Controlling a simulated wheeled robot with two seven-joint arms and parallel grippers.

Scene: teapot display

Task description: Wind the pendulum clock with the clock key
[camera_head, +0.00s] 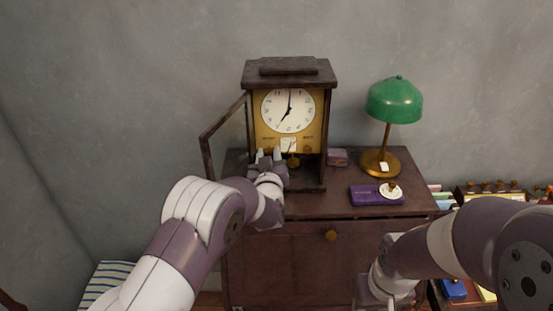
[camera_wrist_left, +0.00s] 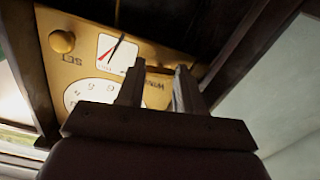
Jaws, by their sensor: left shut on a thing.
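The pendulum clock (camera_head: 288,71) stands upright on the cabinet, its glazed door (camera_head: 226,138) swung open to the left. My left gripper (camera_head: 269,154) is at the lower left of the clock's open front. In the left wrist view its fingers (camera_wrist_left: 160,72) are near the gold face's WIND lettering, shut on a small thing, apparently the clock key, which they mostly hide. A SET knob (camera_wrist_left: 62,42) and a small gauge with a red hand (camera_wrist_left: 117,52) are beside them. My right gripper (camera_head: 374,292) is low at right, its fingers unclear.
The wooden cabinet (camera_head: 290,250) also bears a green lamp (camera_head: 394,100), a small box (camera_head: 337,157) and a purple box (camera_head: 368,196) with a round white object (camera_head: 391,190) on it. A low shelf (camera_head: 490,190) with books stands at right. The open door is close to my left arm.

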